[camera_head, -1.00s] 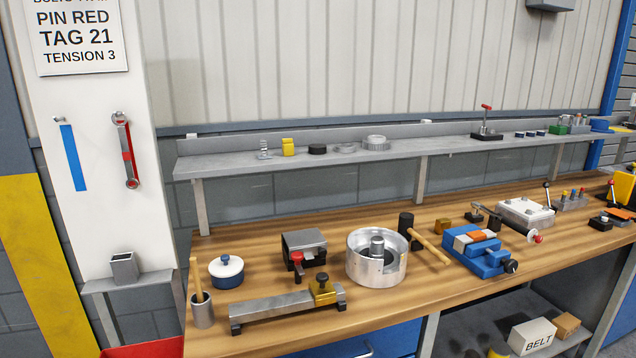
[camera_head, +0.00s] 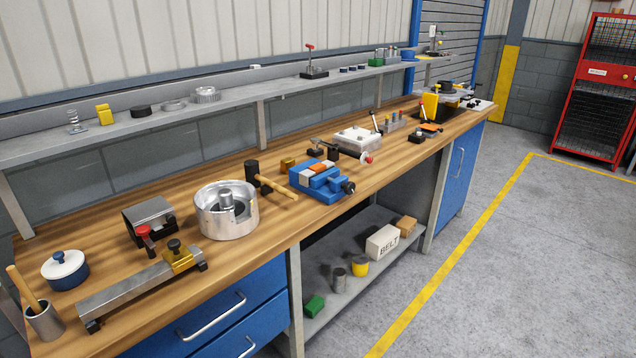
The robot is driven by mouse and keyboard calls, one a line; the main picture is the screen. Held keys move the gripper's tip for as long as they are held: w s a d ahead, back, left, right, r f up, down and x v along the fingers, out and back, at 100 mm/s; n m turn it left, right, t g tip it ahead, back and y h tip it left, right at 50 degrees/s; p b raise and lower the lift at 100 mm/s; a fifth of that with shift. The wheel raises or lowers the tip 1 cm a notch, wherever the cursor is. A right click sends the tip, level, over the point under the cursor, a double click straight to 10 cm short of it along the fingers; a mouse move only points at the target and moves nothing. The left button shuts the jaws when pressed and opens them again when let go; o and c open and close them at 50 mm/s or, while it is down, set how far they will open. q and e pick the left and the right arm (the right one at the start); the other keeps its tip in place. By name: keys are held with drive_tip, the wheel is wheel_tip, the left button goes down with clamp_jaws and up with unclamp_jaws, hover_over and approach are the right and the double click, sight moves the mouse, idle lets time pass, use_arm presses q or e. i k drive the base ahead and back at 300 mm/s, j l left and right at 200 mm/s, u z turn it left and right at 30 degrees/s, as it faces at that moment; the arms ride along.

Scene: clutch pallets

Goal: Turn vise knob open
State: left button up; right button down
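A blue vise (camera_head: 318,183) sits on the wooden workbench near its front edge, about mid-picture. Its jaws carry orange and light grey parts on top. A black knob (camera_head: 348,187) sticks out from the vise's right end, toward the bench's front edge. I cannot tell from here how far the jaws are apart. Neither of my grippers shows in the view.
A hammer (camera_head: 278,185) lies just left of the vise, and a silver round housing (camera_head: 227,210) stands further left. A white-topped box (camera_head: 357,140) with a red-tipped lever is behind right. The floor (camera_head: 500,260) in front of the bench is clear.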

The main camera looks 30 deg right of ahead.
sight(348, 188)
drive_tip(key=i+l, duration=0.1)
drive_tip(key=l, duration=0.35)
drive_tip(key=i+l+u, duration=0.15)
drive_tip(key=l, duration=0.8)
drive_tip(key=u, duration=0.05)
